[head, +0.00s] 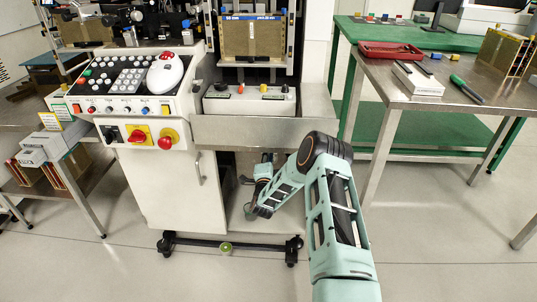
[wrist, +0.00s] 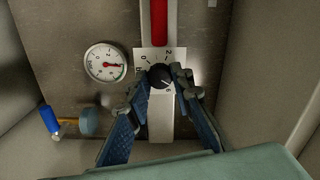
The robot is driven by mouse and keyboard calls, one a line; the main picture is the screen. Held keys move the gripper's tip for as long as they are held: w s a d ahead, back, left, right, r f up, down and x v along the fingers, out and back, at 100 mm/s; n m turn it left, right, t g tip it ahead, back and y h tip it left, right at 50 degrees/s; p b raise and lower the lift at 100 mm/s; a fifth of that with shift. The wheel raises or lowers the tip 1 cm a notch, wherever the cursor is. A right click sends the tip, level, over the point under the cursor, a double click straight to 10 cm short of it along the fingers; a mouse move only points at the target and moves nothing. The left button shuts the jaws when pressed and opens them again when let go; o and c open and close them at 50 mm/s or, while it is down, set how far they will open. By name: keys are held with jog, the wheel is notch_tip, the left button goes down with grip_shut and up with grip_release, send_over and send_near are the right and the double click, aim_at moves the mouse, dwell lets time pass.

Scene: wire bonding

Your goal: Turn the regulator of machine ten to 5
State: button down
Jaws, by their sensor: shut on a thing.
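The regulator is a round black knob (wrist: 161,76) on a pale scale plate (wrist: 153,54), in the wrist view. The digits 0 and 2 show on the plate above the knob, and another digit, perhaps a 6, shows just below it. A small light mark on the knob seems to point to the lower right. My gripper (wrist: 160,80) is shut on the knob, one finger on each side. The fingers hide parts of the scale. In the head view my arm reaches low under the front of a machine (head: 240,130), and the knob is hidden there.
A pressure gauge (wrist: 105,62) is left of the knob, its red needle pointing right. A blue-handled valve (wrist: 50,120) sits lower left. A red vertical strip (wrist: 159,22) runs above the plate. Side walls enclose the space. The white cabinet (head: 175,195) stands left of my arm.

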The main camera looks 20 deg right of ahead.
jog(key=shift+m, duration=0.5)
jog(key=c, duration=2)
grip_release()
jog(key=v, duration=1.2)
